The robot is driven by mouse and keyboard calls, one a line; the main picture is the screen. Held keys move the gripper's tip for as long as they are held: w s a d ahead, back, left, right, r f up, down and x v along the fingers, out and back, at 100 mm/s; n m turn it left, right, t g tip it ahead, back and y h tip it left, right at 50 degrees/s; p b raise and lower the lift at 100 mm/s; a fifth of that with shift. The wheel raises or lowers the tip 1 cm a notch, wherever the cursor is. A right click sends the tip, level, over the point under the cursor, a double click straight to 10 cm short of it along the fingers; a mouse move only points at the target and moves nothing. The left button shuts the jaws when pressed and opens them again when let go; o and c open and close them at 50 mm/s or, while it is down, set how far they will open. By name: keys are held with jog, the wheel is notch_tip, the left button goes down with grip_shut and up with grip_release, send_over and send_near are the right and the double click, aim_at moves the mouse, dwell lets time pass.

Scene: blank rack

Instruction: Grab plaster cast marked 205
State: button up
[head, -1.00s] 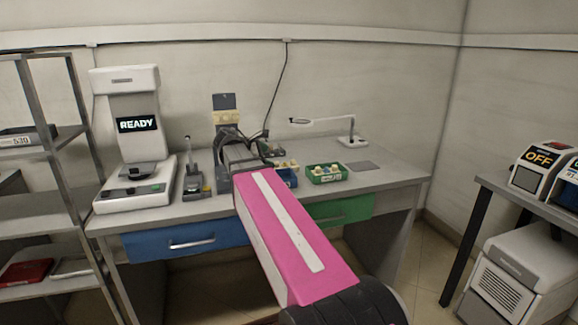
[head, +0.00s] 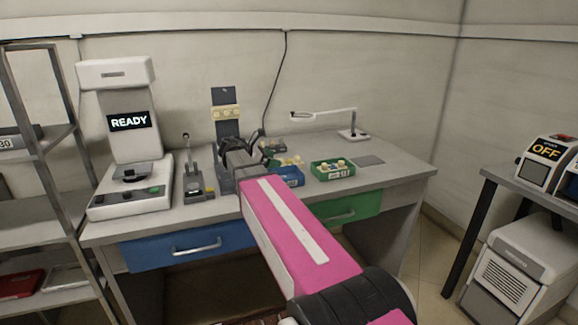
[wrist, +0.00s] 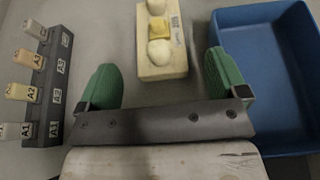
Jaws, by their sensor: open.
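In the wrist view a cream plaster cast (wrist: 160,58) with rounded tooth shapes, the middle one yellow, lies ahead of my gripper (wrist: 160,82). The green fingers are wide apart on either side of the cast's near end, with gaps to both. The mark on the cast's right side is too small to read, so I cannot tell if it is 205. Cream and yellow pieces (head: 290,162) show near that tray.
In the wrist view a dark holder with shade tabs (wrist: 50,85) stands left, and a blue tray wall (wrist: 262,150) is close on the right. On the bench (head: 385,180) are a green tray (head: 333,176), a lamp (head: 352,133) and a machine reading READY (head: 128,170).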

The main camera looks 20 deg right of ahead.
aim_at(284, 163)
jog(key=shift+x, duration=2.7)
jog(key=shift+r, duration=0.2)
jog(key=c, duration=1.2)
